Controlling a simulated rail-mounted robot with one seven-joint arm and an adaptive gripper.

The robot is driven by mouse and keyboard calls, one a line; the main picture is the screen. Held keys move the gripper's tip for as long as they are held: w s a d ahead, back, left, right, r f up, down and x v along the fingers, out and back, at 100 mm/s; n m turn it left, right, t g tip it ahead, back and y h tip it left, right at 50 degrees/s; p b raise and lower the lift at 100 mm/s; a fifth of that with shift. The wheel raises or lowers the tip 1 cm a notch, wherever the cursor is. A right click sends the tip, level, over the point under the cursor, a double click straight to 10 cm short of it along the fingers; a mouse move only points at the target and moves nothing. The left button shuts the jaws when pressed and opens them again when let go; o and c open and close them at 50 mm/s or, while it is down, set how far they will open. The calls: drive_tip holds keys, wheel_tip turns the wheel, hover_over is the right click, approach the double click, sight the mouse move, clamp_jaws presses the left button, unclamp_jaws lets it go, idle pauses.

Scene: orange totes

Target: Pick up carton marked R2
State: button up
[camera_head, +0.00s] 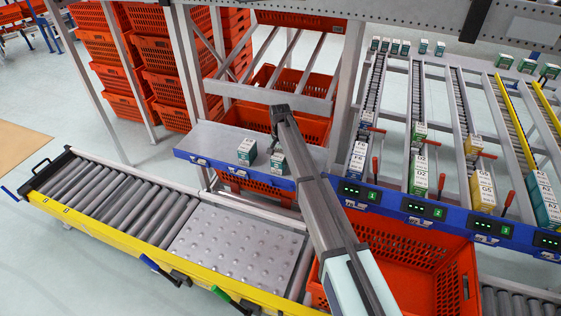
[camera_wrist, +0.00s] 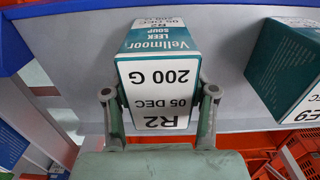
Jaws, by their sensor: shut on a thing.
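The carton marked R2 (camera_wrist: 158,85) is a teal Vellmoor leek soup box with a white label reading 200 G and 05 DEC. It shows upside down in the wrist view. My gripper (camera_wrist: 159,93) is shut on it, with one finger against each side. In the head view the R2 carton (camera_head: 278,163) is at the front of the grey shelf (camera_head: 206,140), partly hidden by my arm. I cannot tell whether it still touches the shelf. My fingers are mostly hidden there.
A second teal carton (camera_head: 247,151) stands on the shelf close beside it; its label ends in E9 in the wrist view (camera_wrist: 290,75). Orange totes (camera_head: 300,125) sit behind and below the shelf. Flow racks with several cartons (camera_head: 419,172) stand at right. The roller conveyor (camera_head: 115,200) at left is empty.

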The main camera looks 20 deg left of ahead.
drive_tip(key=shift+r, duration=0.1)
drive_tip(key=shift+r+p, duration=1.05)
drive_tip(key=shift+r, duration=1.85)
